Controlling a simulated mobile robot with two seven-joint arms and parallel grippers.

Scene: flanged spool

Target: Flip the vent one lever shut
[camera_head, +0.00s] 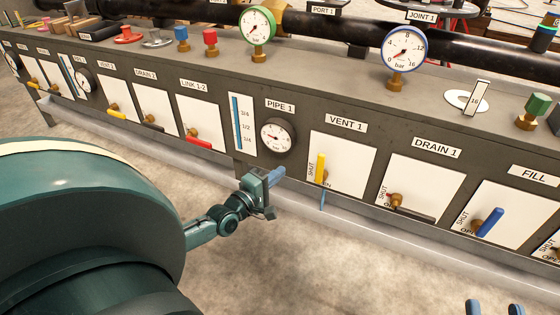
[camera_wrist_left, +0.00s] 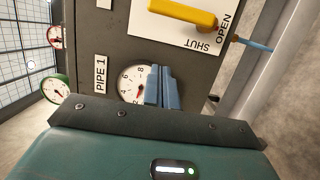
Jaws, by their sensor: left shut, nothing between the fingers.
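The yellow vent one lever (camera_head: 320,167) stands upright on the white plate under the VENT 1 label, with brass at its lower end. SHUT is printed to its left and OPEN below. It also shows in the left wrist view (camera_wrist_left: 185,13) at the top, seen turned around. My left gripper (camera_head: 277,175) is shut and empty, in front of the panel, left of the lever and apart from it. Its blue fingers (camera_wrist_left: 161,87) overlap the PIPE 1 gauge in the wrist view. My right gripper (camera_head: 494,308) shows only two separated blue fingertips at the bottom right edge.
The PIPE 1 gauge (camera_head: 277,137) is left of the vent plate. The dark drain one lever (camera_head: 415,214) and blue fill lever (camera_head: 490,222) are to the right. A thin blue rod (camera_head: 322,200) sticks out below the vent plate by the ledge. The floor in front is clear.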

